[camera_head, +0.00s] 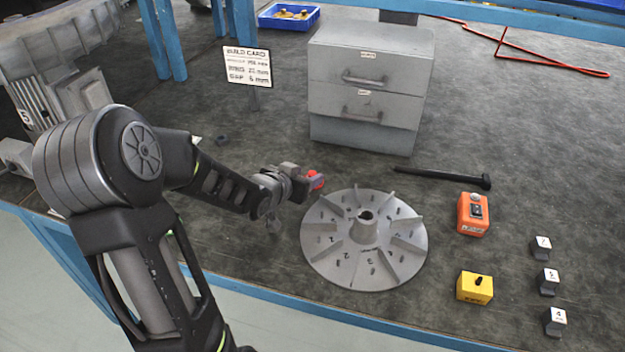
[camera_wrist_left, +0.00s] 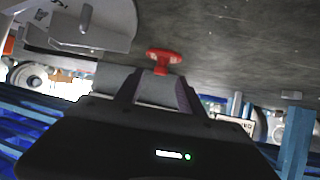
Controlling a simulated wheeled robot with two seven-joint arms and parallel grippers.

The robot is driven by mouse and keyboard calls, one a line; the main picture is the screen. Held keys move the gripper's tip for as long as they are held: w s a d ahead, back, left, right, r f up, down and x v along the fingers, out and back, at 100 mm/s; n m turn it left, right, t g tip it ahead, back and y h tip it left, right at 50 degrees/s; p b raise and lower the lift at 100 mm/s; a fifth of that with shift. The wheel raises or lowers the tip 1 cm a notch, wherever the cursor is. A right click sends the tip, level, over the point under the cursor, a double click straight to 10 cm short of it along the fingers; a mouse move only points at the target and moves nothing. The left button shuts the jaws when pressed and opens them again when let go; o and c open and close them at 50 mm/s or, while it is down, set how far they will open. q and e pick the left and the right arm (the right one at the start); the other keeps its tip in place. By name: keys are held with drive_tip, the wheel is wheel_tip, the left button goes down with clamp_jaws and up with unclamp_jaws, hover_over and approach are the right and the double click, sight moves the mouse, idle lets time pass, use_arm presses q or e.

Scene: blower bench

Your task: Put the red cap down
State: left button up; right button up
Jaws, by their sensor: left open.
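The red cap (camera_head: 315,180) shows at the tip of my left gripper (camera_head: 300,184), beside the upper left edge of the finned grey impeller disc (camera_head: 364,228). In the left wrist view the cap (camera_wrist_left: 164,55) has a wide round head and a short stem. The stem points toward the gap between the fingers of my left gripper (camera_wrist_left: 158,78). The gripper is open, with a finger on each side of that gap. I cannot tell whether the stem touches a finger or whether the cap rests on the bench. My right gripper is not in view.
A grey drawer cabinet (camera_head: 365,95) stands behind the disc. A black bolt-like rod (camera_head: 440,177), an orange box (camera_head: 473,214), a yellow box (camera_head: 474,288) and several small numbered blocks (camera_head: 547,282) lie right. A sign (camera_head: 248,66) stands at the back left.

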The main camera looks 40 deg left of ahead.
sight(311, 174)
use_arm(q)
drive_tip(key=x, duration=0.4)
drive_tip(key=shift+w+f, duration=0.25)
drive_tip(key=shift+f, duration=0.05)
drive_tip(key=shift+c, duration=0.4)
clamp_jaws()
drive_tip(key=shift+s, duration=0.1)
